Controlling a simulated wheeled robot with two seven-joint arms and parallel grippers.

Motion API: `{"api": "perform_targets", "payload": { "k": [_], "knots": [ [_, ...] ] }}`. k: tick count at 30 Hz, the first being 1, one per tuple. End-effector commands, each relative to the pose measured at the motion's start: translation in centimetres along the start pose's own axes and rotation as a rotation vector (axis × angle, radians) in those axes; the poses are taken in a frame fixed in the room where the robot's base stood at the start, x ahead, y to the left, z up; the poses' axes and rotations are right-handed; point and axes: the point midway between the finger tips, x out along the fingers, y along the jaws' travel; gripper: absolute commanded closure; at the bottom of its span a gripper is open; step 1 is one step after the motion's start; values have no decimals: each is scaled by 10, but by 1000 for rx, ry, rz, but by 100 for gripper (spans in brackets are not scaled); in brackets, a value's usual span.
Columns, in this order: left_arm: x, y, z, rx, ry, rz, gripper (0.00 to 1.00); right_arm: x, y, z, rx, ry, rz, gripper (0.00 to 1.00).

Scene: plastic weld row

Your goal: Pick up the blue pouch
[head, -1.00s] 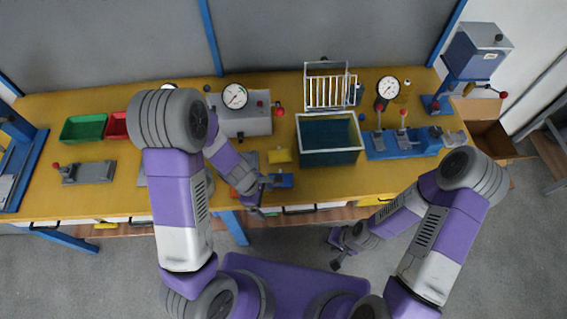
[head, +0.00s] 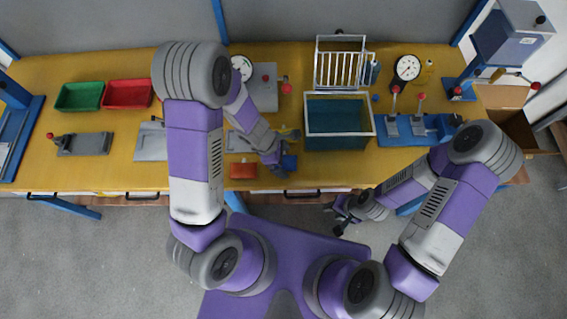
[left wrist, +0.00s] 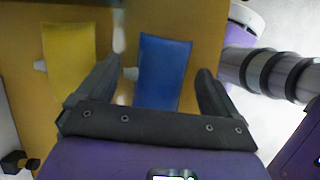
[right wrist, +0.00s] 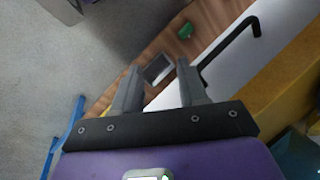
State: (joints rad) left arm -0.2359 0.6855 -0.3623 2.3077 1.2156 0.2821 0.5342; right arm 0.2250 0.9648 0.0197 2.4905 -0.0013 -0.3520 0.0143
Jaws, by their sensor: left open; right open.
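The blue pouch (left wrist: 163,70) lies on the yellow bench top, between the open fingers of my left gripper (left wrist: 155,85) in the left wrist view. No finger clearly touches it. In the head view the blue pouch (head: 289,162) shows just beside my left gripper (head: 276,168), partly covered by it. My right gripper (head: 338,219) is open and empty in front of the bench edge. In the right wrist view, nothing is between the fingers of my right gripper (right wrist: 160,90).
A yellow pouch (left wrist: 72,60) lies left of the blue pouch in the left wrist view. In the head view an orange-red pouch (head: 243,171) lies left of my left gripper. A teal bin (head: 339,98) stands to the right. Green (head: 79,97) and red (head: 128,94) trays sit further left.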

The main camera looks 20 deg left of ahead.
Motion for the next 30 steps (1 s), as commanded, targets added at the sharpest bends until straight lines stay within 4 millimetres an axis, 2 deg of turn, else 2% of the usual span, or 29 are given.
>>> {"api": "perform_targets", "payload": {
  "k": [2,9,18,26,30],
  "knots": [
    [5,0,0,2,0,-1,6,3,1,0,0,0,0,57],
    [5,0,1,2,0,0,6,2,1,0,0,0,0,57],
    [4,0,0,1,0,0,52,2,1,0,0,0,0,57],
    [3,0,1,2,0,0,53,1,0,0,0,0,0,57],
    [-11,0,7,2,-1,1,53,-9,-3,0,0,0,0,57]
  ]
}}
